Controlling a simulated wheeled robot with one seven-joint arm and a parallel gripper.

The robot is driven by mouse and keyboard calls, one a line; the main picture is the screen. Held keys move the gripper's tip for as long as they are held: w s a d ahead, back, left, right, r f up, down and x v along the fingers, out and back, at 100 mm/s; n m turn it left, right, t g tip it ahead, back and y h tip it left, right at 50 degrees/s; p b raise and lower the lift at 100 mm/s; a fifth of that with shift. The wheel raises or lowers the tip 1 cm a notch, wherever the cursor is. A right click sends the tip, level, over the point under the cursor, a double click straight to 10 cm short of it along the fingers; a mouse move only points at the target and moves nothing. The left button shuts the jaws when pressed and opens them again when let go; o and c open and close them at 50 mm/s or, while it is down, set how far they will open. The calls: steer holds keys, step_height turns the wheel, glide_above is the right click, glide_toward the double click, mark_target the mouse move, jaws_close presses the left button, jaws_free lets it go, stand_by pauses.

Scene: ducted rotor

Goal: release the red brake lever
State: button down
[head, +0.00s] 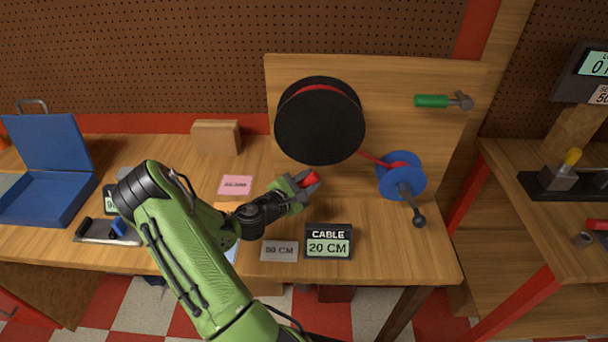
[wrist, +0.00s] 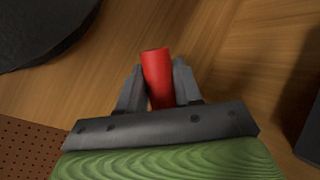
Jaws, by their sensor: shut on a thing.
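The red brake lever (head: 312,178) shows as a short red grip below the large black drum (head: 320,120) on the wooden board. In the wrist view the red lever (wrist: 157,75) stands between the two dark fingers, its rounded end reaching past them. My gripper (head: 303,185) is shut on the lever; it also shows in the wrist view (wrist: 159,88). The lever's lower part and its mounting are hidden by my gripper.
A blue spool (head: 401,174) with a crank (head: 418,216) is at the right of the drum, joined by a red cable. A display (head: 328,241) reading CABLE 20 CM and an 80 CM plate (head: 279,251) stand in front. A green-handled hammer (head: 443,101) hangs above right.

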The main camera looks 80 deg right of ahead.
steer(key=s+f+m+t+y+p, duration=0.1)
steer(key=f+m+t+p, duration=0.1)
steer(key=shift+s+d+m+y, duration=0.15)
steer(key=shift+s+m+y, duration=0.2)
steer(key=shift+m+y, duration=0.05)
steer(key=shift+s+f+m+t+y+p, duration=0.2)
steer(key=shift+f+m+t+y+p, duration=0.2)
steer(key=shift+f+m+t+p, duration=0.6)
steer(key=shift+f, duration=0.2)
steer(key=c, duration=1.1)
jaws_free()
